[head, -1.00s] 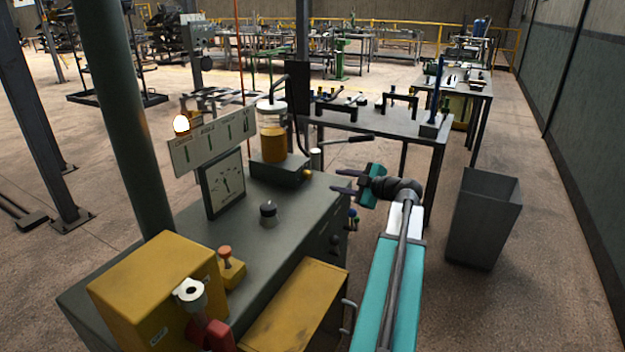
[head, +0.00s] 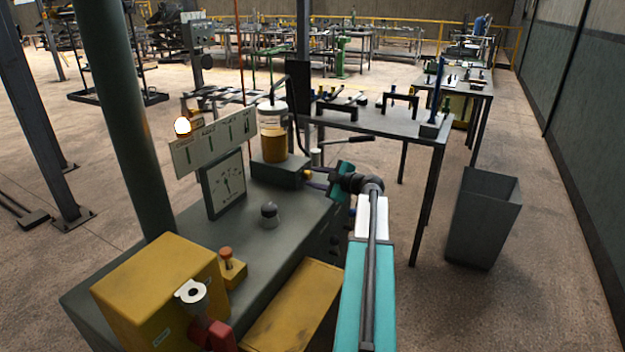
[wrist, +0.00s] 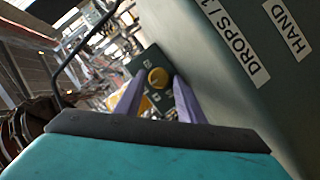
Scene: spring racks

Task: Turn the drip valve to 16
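A round yellow knob (wrist: 158,78), which looks like the drip valve, shows in the wrist view on a small dark green block with white marks too small to read. My gripper (wrist: 159,75) is open, with one finger on each side of the knob in the picture; I cannot tell whether either finger touches it. In the head view my gripper (head: 313,180) is at the right of the block under the glass oil jar (head: 273,143). The knob is hidden or too small to make out there. The knob's setting cannot be read.
The green cabinet side (wrist: 225,60) with "DROPS" and "HAND" labels runs close along the right in the wrist view. The dial gauge (head: 227,185) and black knob (head: 269,212) stand on the cabinet top. A grey bin (head: 482,220) stands at the right on open floor.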

